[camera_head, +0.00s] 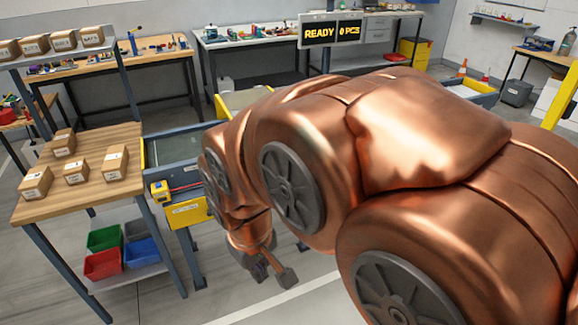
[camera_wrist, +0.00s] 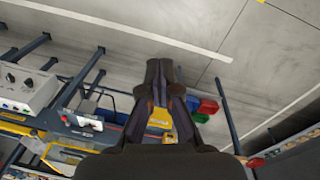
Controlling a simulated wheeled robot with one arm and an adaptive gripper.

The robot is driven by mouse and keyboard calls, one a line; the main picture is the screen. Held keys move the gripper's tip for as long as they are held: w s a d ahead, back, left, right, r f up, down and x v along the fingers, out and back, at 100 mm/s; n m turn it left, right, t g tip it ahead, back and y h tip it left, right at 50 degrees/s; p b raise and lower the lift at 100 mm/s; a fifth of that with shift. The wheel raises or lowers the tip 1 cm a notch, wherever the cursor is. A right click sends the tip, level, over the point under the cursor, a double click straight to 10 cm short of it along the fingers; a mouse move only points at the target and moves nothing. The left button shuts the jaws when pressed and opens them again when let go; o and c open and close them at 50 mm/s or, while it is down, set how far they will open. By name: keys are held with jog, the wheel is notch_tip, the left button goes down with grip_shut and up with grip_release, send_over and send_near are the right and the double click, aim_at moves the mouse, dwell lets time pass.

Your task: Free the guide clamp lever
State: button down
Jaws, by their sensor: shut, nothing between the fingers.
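My gripper (camera_head: 272,272) hangs low beneath my copper-coloured arm, in front of the conveyor. In the wrist view my gripper (camera_wrist: 159,72) has its dark fingers together, with nothing held between them; bare floor lies beyond the tips. The blue-grey conveyor (camera_head: 172,149) with yellow panels runs behind my arm, which hides much of it. A yellow box-like unit (camera_head: 160,191) is at its near corner. I cannot make out the guide clamp lever in either view.
A wooden table (camera_head: 98,150) with several cartons stands left of the conveyor. Red (camera_head: 103,264), green (camera_head: 104,238) and blue (camera_head: 141,251) bins sit on its lower shelf. A sign (camera_head: 331,30) reads "READY 0 PCS". Floor is clear in front.

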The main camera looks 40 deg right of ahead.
jog(key=w+d+f+n+t+h+b, duration=0.2)
jog(key=w+d+f+t+b, duration=0.3)
jog(key=w+d, duration=0.5)
jog(key=w+d+f+n+t+h+b, duration=0.1)
jog(key=w+d+f+n+t+b, duration=0.3)
jog(key=d, duration=1.2)
jog(key=w+d+f+n+t+h+b, duration=0.2)
jog(key=w+d+f+t+b, duration=0.4)
jog(key=w+d, duration=0.7)
jog(key=w+f+n+b, duration=0.1)
jog(key=w+f+b, duration=0.1)
jog(key=w+b, duration=0.2)
jog(key=shift+d+h, duration=0.3)
jog(key=shift+d, duration=0.05)
jog(key=shift+r, duration=0.1)
jog(key=w+d+f, duration=0.2)
jog(key=w+d, duration=0.5)
jog(key=w, duration=0.1)
jog(key=shift+w+d+f+b, duration=0.2)
jog(key=shift+d+f+b, duration=0.05)
jog(key=shift+b, duration=0.05)
